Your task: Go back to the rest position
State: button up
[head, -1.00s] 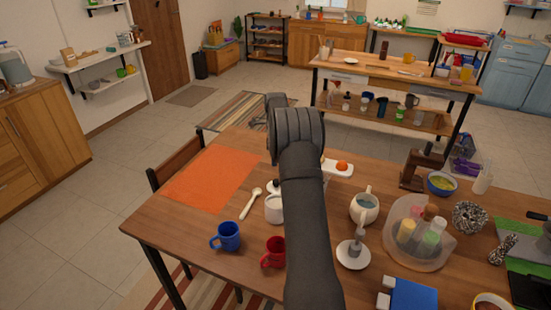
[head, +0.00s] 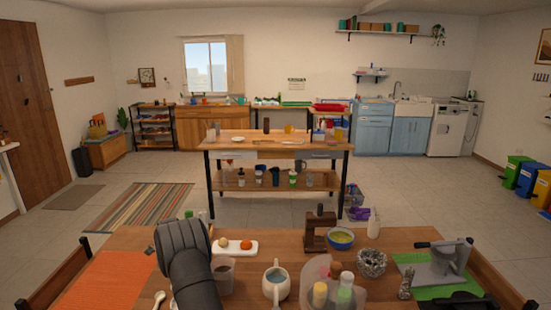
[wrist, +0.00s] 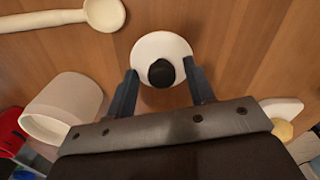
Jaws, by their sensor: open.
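My gripper (wrist: 161,84) is open and empty in the wrist view, with its two dark fingers spread. A round white lid-like piece (wrist: 146,48) with a black knob (wrist: 161,73) lies on the wooden table beyond and between the fingertips; I cannot tell the height gap. In the head view my dark arm rises at the lower left of centre and hides part of the table. The clear holder (head: 310,272) of spice bottles (head: 320,293) is to its right, cut by the lower edge.
A white cup (wrist: 57,108) and a pale spoon (wrist: 70,17) lie left of the gripper. A white tray (head: 226,252), a teapot-like white pot (head: 275,284), a brown wooden stand (head: 317,235) and a bowl (head: 341,239) crowd the table.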

jog(key=shift+r, duration=1.85)
